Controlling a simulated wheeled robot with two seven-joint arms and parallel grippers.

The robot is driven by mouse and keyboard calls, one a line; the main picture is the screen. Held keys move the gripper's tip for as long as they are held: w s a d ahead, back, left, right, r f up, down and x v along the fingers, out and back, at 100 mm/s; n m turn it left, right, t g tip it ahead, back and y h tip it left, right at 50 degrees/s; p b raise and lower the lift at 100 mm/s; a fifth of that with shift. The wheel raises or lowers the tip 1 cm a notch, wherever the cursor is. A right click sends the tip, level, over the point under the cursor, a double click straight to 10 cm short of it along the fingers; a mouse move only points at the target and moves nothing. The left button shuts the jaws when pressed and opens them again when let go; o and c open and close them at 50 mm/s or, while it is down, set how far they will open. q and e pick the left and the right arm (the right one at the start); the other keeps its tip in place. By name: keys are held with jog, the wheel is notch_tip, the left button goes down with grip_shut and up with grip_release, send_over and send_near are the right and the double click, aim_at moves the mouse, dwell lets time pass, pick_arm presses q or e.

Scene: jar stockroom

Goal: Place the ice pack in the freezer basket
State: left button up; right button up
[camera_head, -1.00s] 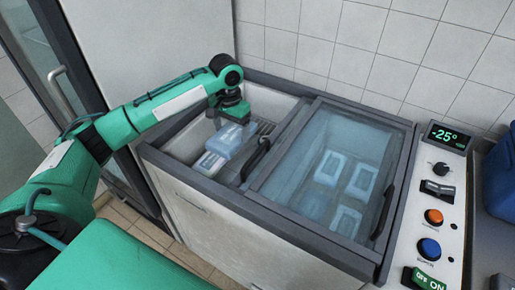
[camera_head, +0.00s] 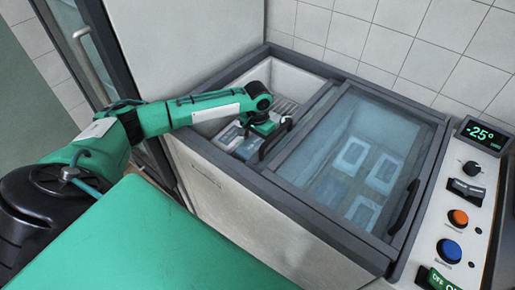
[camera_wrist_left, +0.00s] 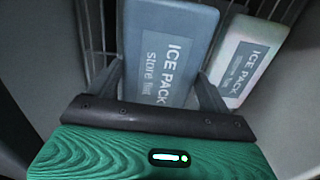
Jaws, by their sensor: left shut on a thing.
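A blue ice pack (camera_wrist_left: 170,45) with "ICE PACK" print is between the two fingers of my left gripper (camera_wrist_left: 161,80) in the left wrist view. In the head view my left gripper (camera_head: 256,137) is down inside the open left side of the chest freezer, shut on the blue pack (camera_head: 248,149), which is partly hidden by the gripper. A paler ice pack (camera_wrist_left: 242,58) lies close beside it; it also shows in the head view (camera_head: 228,136). The wire freezer basket (camera_head: 287,106) shows behind them. Whether the held pack touches the basket floor is unclear. My right gripper is not in view.
The sliding glass lid (camera_head: 362,160) covers the right side, with several packs under it. The freezer rim (camera_head: 213,155) surrounds the opening. A control panel (camera_head: 460,200) reads -25°.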

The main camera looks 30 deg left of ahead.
aim_at(257, 143)
pick_arm(q)
jog(key=shift+f, duration=2.15)
jog(key=shift+f, duration=0.15)
jog(key=o, duration=1.2)
notch_tip(257, 143, up, 12)
jog(key=shift+r, duration=0.15)
